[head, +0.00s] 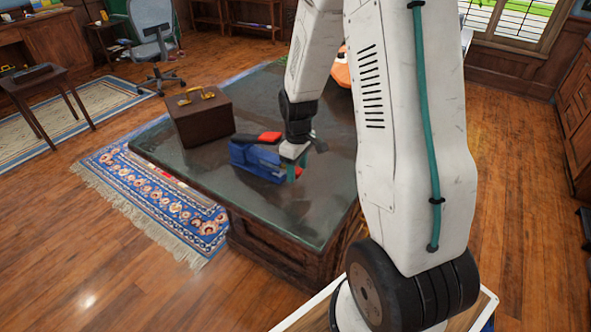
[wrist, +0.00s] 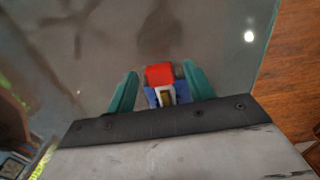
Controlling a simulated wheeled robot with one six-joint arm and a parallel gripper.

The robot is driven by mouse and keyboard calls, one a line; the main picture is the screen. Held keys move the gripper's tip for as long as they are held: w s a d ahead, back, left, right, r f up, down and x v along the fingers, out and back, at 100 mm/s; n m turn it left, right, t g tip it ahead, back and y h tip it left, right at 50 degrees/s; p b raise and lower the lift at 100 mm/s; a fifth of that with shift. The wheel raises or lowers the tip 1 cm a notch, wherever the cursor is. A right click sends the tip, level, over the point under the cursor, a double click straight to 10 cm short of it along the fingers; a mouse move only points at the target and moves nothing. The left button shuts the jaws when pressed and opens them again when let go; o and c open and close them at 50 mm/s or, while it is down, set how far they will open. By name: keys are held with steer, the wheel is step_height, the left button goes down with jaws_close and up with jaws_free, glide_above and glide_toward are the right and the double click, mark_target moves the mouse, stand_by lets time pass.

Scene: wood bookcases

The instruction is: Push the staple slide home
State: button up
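A large blue stapler-like tool (head: 256,160) with a red and black handle (head: 258,138) lies on the dark desk top (head: 270,215). A small red part shows at its right end, by my gripper (head: 293,168). In the wrist view, a red block (wrist: 159,74) and a blue end (wrist: 152,95) with a pale metal piece (wrist: 168,94) sit between the two teal fingers of my gripper (wrist: 161,88). The fingers are apart, with gaps on both sides. I cannot tell which piece is the staple slide, how far out it is, or whether my gripper touches it.
A brown box (head: 203,120) with brass-coloured pieces on top stands on the desk's left part. An orange object (head: 341,72) is partly hidden behind my arm. The desk's front part is clear. A blue rug (head: 150,203) lies left of the desk.

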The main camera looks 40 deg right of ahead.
step_height(320, 180, up, 8)
steer(key=shift+f, duration=0.1)
stand_by(0.4)
